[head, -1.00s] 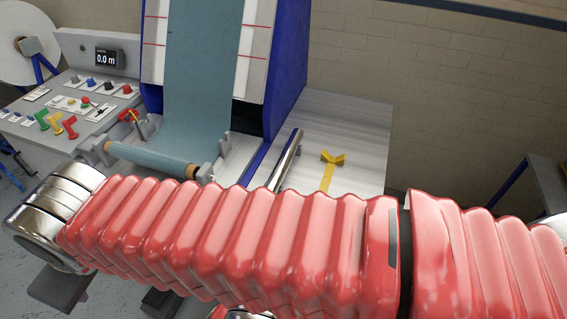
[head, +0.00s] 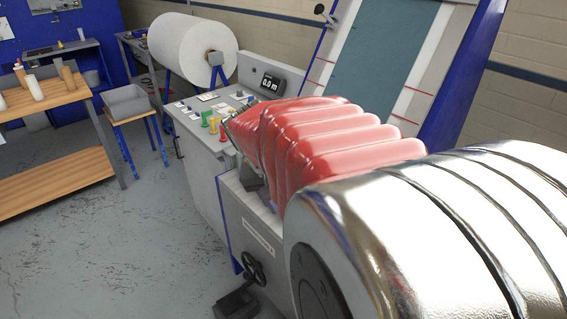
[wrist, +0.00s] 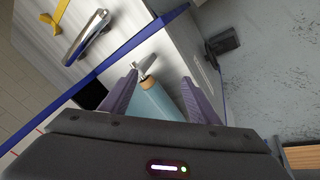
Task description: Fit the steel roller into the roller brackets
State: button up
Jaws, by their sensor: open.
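My gripper (wrist: 159,76) shows in the wrist view with its two purple fingers spread apart. A teal fabric roll (wrist: 160,105) with a wooden core end lies in view between and beyond the fingers; I cannot tell whether they touch it. The steel roller (wrist: 88,40), a shiny cylinder, lies on the pale deck at upper left, apart from the gripper. A grey bracket (wrist: 146,66) stands at the end of the fabric roll; whether it is a roller bracket is unclear. In the head view my arm covers the roller and brackets, and I cannot make out the gripper.
The control panel (head: 203,112) with knobs and coloured handles stands beside my arm. A handwheel (head: 254,268) sticks out of the machine's side. A yellow V-shaped rest (wrist: 61,12) is near the steel roller. A wooden bench (head: 50,100) stands left, with open floor before it.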

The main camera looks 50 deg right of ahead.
jog(key=s+d+f+m+g, duration=0.3)
jog(key=s+d, duration=0.3)
jog(key=d, duration=0.6)
jog(key=s+d+f+m+g, duration=0.3)
jog(key=s+d+f+m, duration=0.2)
jog(key=d, duration=0.7)
jog(key=shift+s+f+g, duration=0.15)
jog(key=shift+s+g, duration=0.15)
jog(key=shift+s, duration=0.5)
jog(key=x, duration=0.8)
jog(key=shift+s+f, duration=0.15)
jog(key=shift+f, duration=0.1)
jog(key=shift+x, duration=2.6)
jog(key=shift+c, duration=0.3)
